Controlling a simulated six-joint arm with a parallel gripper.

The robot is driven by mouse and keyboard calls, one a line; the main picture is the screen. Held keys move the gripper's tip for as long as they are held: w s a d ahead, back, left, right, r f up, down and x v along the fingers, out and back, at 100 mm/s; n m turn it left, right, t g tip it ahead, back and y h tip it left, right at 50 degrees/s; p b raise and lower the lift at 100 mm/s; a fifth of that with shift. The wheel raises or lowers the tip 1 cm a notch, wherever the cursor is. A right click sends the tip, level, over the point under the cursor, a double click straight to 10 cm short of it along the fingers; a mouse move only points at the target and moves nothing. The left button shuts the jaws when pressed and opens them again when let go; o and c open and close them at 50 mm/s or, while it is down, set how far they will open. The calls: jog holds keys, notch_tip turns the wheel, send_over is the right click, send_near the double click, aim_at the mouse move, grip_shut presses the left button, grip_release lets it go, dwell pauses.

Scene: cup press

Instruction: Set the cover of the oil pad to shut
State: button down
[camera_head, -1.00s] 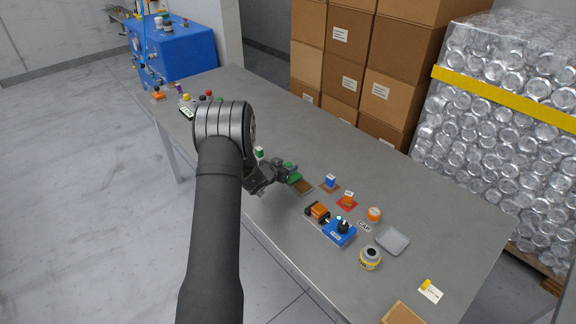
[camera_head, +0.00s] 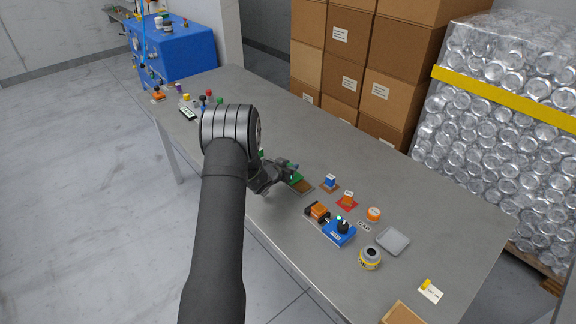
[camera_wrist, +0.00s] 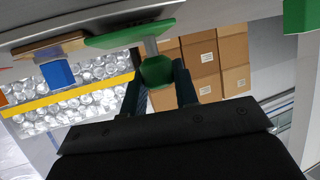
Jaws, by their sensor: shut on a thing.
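A green cover plate (camera_wrist: 130,34) with a grey stem and a round green knob (camera_wrist: 157,71) shows in the wrist view. My gripper (camera_wrist: 158,78) is shut on the knob, one finger at each side. In the head view the green plate (camera_head: 297,178) lies in front of my gripper (camera_head: 287,171), beside or partly over a brown pad (camera_head: 304,187). I take this pad and plate to be the oil pad and its cover; no label is readable. My gripper hides part of the plate, and I cannot tell whether the plate touches the pad.
Right of the pad stand a blue block (camera_head: 330,181) on a brown base, an orange block (camera_head: 347,198) on a red base and an orange-topped piece (camera_head: 318,211). A blue box with a black knob (camera_head: 342,227) is nearer. The table (camera_head: 420,200) has bare room behind them.

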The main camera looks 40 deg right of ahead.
jog(key=s, duration=0.6)
jog(key=shift+s, duration=0.15)
jog(key=c, duration=1.2)
grip_release()
jog(key=shift+s, duration=0.1)
jog(key=shift+o, duration=0.5)
jog(key=shift+a+r, duration=0.15)
jog(key=shift+a, duration=0.15)
jog(key=v, duration=1.6)
jog(key=shift+a, duration=0.35)
jog(key=shift+s+d, duration=0.1)
